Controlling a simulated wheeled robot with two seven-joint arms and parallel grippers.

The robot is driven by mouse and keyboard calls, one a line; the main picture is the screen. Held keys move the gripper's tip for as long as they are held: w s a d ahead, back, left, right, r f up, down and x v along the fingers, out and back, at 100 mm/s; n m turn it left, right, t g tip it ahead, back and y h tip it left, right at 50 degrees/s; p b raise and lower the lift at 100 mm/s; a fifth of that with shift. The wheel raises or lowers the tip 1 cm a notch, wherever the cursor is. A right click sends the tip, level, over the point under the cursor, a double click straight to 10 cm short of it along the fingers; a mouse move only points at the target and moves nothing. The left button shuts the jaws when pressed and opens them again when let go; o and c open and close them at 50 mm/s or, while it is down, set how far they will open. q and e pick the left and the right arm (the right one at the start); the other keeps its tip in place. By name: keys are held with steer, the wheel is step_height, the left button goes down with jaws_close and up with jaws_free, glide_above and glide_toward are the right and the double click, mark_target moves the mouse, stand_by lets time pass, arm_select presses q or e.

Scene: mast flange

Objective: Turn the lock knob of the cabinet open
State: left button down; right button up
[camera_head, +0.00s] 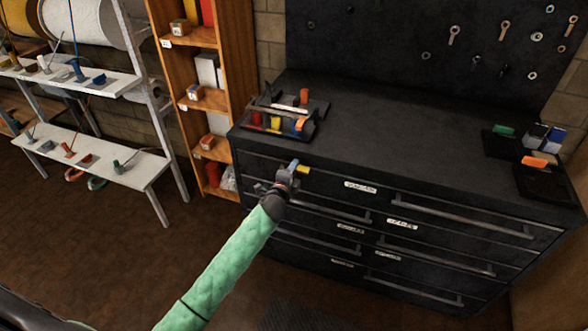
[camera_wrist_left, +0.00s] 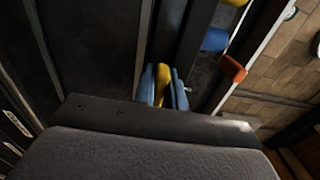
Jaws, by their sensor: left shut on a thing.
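The dark cabinet (camera_head: 362,202) stands in the middle and right of the head view, with labelled drawers and long bar handles. Its lock knob (camera_head: 304,170) is yellow and sits near the top left of the drawer front. My left gripper (camera_head: 295,168) is at the knob, at the end of the green-sleeved arm. In the left wrist view the yellow knob (camera_wrist_left: 163,85) is between the two blue fingers, which are shut on it. Much of the knob is hidden by the fingers, and its turn angle cannot be read. My right gripper is not in view.
A black tray (camera_head: 262,131) of tools is on the cabinet's left top, close above my gripper. Dark bins (camera_head: 545,183) stand at the right end. A wooden shelf (camera_head: 226,105) and white racks (camera_head: 127,173) stand to the left. The cabinet top's middle is clear.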

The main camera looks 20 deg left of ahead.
arm_select(q)
steer(key=shift+f, duration=0.1)
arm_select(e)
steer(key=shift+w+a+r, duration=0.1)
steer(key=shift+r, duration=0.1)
arm_select(q)
steer(key=c, duration=1.4)
jaws_free()
steer(key=shift+c, duration=0.2)
